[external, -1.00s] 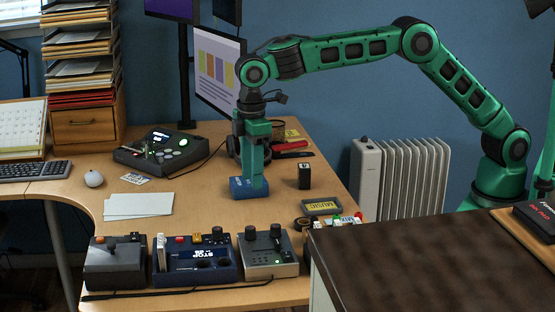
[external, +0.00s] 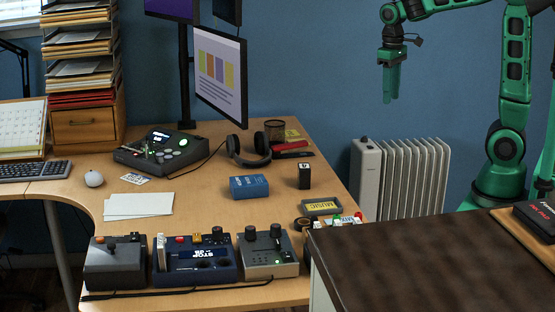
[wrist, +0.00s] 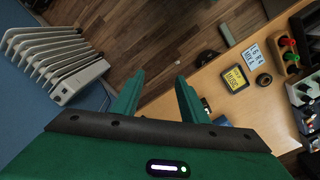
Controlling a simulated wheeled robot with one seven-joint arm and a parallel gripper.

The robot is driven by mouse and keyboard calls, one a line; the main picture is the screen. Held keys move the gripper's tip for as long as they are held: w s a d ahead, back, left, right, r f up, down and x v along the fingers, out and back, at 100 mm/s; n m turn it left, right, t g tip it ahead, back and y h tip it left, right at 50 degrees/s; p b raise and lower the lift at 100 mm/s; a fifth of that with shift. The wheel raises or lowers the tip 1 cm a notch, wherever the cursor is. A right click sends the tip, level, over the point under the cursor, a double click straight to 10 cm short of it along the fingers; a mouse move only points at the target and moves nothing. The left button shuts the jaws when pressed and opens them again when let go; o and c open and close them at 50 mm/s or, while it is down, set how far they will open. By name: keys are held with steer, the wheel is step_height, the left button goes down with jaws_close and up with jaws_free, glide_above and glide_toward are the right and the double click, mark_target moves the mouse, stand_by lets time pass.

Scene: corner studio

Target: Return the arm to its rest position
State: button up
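My gripper (external: 391,98) hangs pointing down in the air at the upper right of the external view, high above the radiator and to the right of the wooden desk. In the wrist view my gripper (wrist: 159,76) has its two green fingers spread apart, with only floor between them, so it is open and empty. The blue box (external: 249,187) lies on the desk, clear of the gripper.
The desk (external: 205,205) carries headphones (external: 250,152), a small black cube (external: 305,176), a monitor (external: 219,75) and several control boxes. A white radiator (external: 410,180) stands below the gripper. A dark-topped counter (external: 430,255) is in front. Air around the gripper is free.

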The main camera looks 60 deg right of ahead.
steer(key=s+d+f+m, duration=0.2)
steer(key=s+d, duration=0.1)
steer(key=s, duration=0.5)
steer(key=s+d+f+m, duration=0.2)
steer(key=s+d, duration=0.1)
steer(key=s, duration=0.5)
steer(key=s+d+f+m, duration=0.2)
steer(key=s+f, duration=0.1)
steer(key=s, duration=0.5)
steer(key=shift+d+y, duration=0.3)
steer(key=shift+d, duration=0.1)
